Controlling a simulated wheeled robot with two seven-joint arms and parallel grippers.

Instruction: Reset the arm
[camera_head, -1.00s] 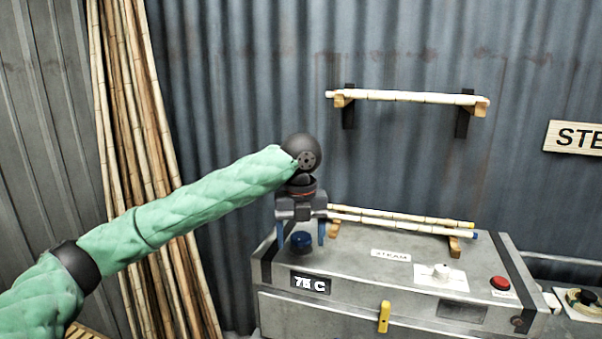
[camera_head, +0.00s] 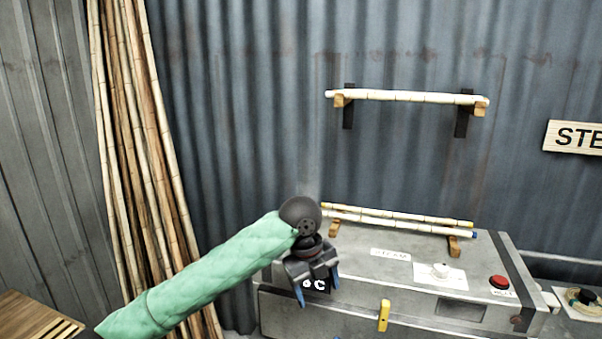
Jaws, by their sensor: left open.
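My left arm, in a green quilted sleeve, comes in from the lower left. Its left gripper (camera_head: 318,292) points down in front of the steam box's front left part. Its blue-tipped fingers are apart with nothing seen between them. It partly covers the temperature display, of which only the end with "C" shows. The blue knob on the box top is hidden behind the arm. My right gripper is not in view.
Rattan poles (camera_head: 400,218) rest on wooden holders on top. Another pole (camera_head: 405,96) lies on wall brackets. Tall poles (camera_head: 150,150) lean at left.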

